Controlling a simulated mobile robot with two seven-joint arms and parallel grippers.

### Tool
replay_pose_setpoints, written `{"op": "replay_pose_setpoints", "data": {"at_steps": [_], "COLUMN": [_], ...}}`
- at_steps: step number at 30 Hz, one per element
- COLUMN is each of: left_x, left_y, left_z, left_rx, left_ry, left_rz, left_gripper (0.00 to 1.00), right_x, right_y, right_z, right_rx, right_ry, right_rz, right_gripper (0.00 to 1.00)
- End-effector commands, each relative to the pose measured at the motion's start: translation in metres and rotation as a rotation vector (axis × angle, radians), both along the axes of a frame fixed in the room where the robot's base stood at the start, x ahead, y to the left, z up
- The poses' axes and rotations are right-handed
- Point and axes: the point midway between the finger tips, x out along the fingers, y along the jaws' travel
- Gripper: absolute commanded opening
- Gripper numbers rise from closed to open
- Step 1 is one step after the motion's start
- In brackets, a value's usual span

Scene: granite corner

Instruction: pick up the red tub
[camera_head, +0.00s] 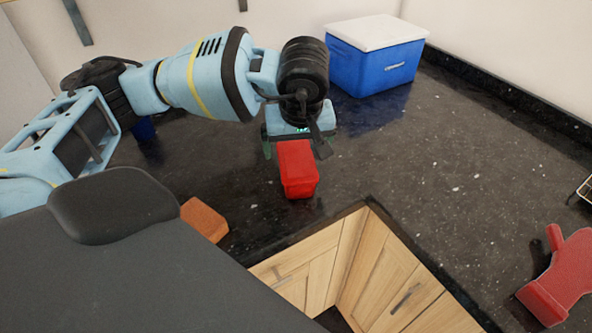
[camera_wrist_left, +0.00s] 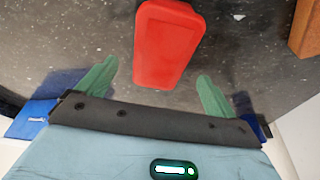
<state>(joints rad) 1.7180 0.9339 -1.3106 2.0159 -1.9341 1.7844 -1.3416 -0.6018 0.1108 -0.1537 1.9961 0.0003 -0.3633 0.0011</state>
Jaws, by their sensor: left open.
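The red tub (camera_head: 298,170) stands on the dark granite counter near the inner corner edge. In the left wrist view the red tub (camera_wrist_left: 165,45) lies ahead of the fingertips, roughly in line with the gap between them. My left gripper (camera_head: 294,150) is just behind the tub in the head view, open and empty. In the left wrist view its two green fingers (camera_wrist_left: 156,75) are spread apart, and the tub's near end is close to the gap. The gripper hides part of the tub's far side in the head view. My right gripper is not in view.
A blue cooler with a white lid (camera_head: 377,62) stands at the back. An orange-brown block (camera_head: 204,219) sits left of the tub, near the counter edge. A red mitt-like object (camera_head: 560,275) lies at the right. The counter (camera_head: 430,150) right of the tub is clear.

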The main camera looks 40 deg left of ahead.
Motion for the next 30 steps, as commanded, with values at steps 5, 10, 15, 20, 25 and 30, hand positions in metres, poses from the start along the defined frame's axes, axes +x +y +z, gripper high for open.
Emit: {"op": "replay_pose_setpoints", "data": {"at_steps": [5, 10, 15, 20, 25, 30], "left_x": [0.002, 0.003, 0.005, 0.009, 0.01, 0.01], "left_y": [0.003, 0.004, 0.005, 0.009, 0.01, 0.01], "left_z": [-0.013, -0.02, -0.043, -0.06, -0.064, -0.064], "left_rx": [0.0, 0.001, 0.002, 0.001, 0.001, 0.001], "left_ry": [0.0, 0.001, 0.0, 0.0, -0.001, -0.001], "left_rz": [0.0, 0.001, 0.002, 0.001, 0.0, 0.001], "left_gripper": [0.93, 0.93, 0.93, 0.93, 0.93, 0.93], "right_x": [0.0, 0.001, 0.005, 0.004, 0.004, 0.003], "right_y": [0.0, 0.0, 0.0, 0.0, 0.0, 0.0], "right_z": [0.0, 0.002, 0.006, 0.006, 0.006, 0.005], "right_rx": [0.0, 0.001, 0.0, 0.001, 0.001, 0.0], "right_ry": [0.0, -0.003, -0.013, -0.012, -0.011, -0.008], "right_rz": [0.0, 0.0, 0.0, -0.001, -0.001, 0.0], "right_gripper": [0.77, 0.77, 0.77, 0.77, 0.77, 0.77]}}
